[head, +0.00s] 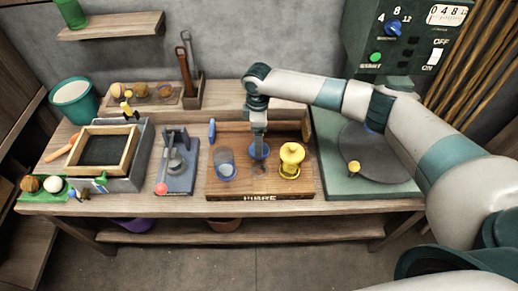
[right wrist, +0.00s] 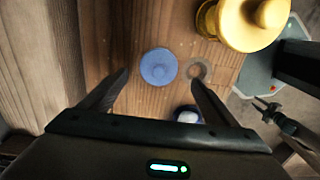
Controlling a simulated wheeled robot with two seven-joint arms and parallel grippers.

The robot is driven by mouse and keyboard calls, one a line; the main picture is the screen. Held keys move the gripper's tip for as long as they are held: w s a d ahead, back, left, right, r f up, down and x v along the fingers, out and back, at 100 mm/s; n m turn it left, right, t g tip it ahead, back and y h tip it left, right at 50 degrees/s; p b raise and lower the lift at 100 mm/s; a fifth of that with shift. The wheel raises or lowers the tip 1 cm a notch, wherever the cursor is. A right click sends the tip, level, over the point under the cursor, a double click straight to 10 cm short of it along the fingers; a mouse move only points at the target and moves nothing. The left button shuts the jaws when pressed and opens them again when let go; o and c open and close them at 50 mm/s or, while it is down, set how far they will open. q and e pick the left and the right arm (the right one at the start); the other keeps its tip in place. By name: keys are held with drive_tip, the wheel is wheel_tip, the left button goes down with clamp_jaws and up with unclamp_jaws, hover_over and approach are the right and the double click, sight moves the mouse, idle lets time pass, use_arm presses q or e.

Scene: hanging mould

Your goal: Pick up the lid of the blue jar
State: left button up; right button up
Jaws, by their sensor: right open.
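The blue lid (head: 259,152) lies on a wooden board, between a clear blue jar (head: 224,168) on its left and a yellow jar (head: 291,160) on its right. In the right wrist view the lid (right wrist: 158,67) is a round blue disc on the wood, seen between the fingers. My right gripper (head: 259,136) points down above the lid and partly covers it in the head view. Its fingers (right wrist: 160,82) are spread and empty, apart from the lid. The yellow jar (right wrist: 245,20) also shows in the right wrist view. My left gripper is not in view.
The wooden board (head: 235,190) carries a blue-handled tool (head: 212,131) at its left. A pale ring (right wrist: 198,71) is beside the lid. A grey press (head: 177,165) stands left and a round turntable (head: 372,152) right. A framed screen (head: 100,150) is further left.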

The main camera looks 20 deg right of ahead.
sight(266, 150)
drive_tip(key=shift+f+p, duration=0.35)
drive_tip(key=shift+f, duration=0.05)
drive_tip(key=shift+w+f+p, duration=0.15)
drive_tip(key=shift+f+p, duration=0.55)
drive_tip(key=shift+f, duration=1.5)
drive_tip(key=c, duration=1.1)
